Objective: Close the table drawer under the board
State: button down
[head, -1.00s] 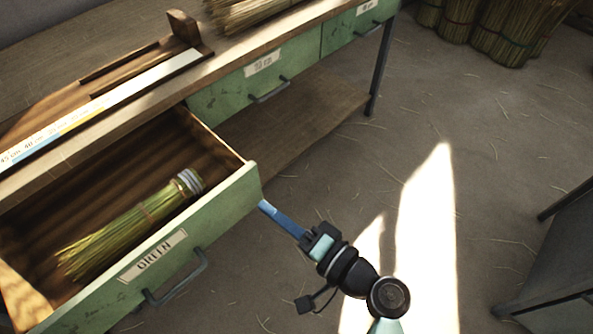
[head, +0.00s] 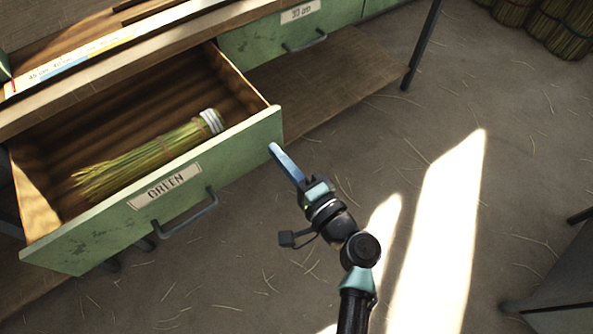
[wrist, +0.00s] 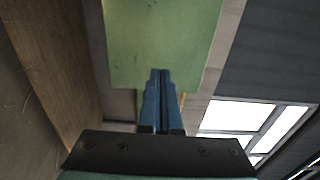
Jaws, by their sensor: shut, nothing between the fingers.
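The table drawer labelled GREEN (head: 105,235) is pulled out under the table top. It has a green front with a dark bar handle (head: 187,222). A bundle of green straw with a pale bound end (head: 150,158) lies inside it. My gripper (head: 272,149) is shut and empty, its blue fingers by the right end of the drawer front. In the wrist view the shut fingers (wrist: 161,75) overlap the edge of the green drawer front (wrist: 160,40). I cannot tell whether they touch it.
The measuring board (head: 100,45) lies on the table top above the drawer. A shut drawer labelled 30 cm (head: 265,45) is to the right. A table leg (head: 424,45) and lower shelf (head: 335,75) are beyond.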

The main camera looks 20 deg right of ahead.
jog(key=shift+x, duration=0.9)
jog(key=shift+w, duration=0.1)
